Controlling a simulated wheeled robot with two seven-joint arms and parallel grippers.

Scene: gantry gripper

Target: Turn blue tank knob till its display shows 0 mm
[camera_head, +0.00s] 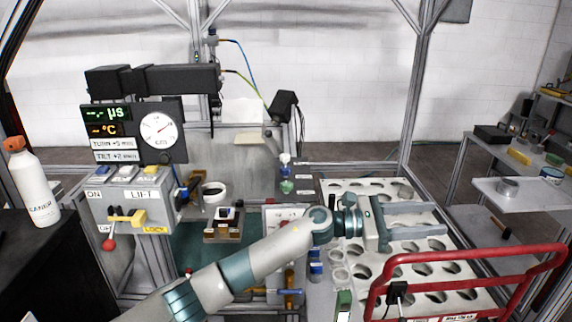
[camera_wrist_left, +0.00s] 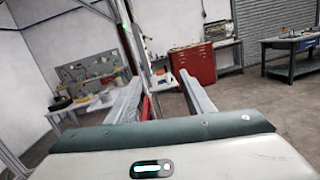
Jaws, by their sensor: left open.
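My left arm comes in from the lower left in the camera_head view. Its gripper (camera_head: 438,219) is open and empty above the white rack with round holes (camera_head: 349,187). In the wrist view the two fingers of the left gripper (camera_wrist_left: 160,78) stand apart with nothing between them. I cannot make out the blue tank knob for certain. Small blue-capped items (camera_head: 316,268) stand just below the left forearm. A black display panel (camera_head: 104,122) at left shows dashes with µS and °C; no mm reading is legible. My right gripper is not in view.
A red tubular frame (camera_head: 470,257) stands at the lower right, close to the left gripper. A lift control box (camera_head: 134,205) and a round dial (camera_head: 158,130) are at left. A white bottle (camera_head: 34,185) stands at far left. Metal posts (camera_head: 414,95) surround the station.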

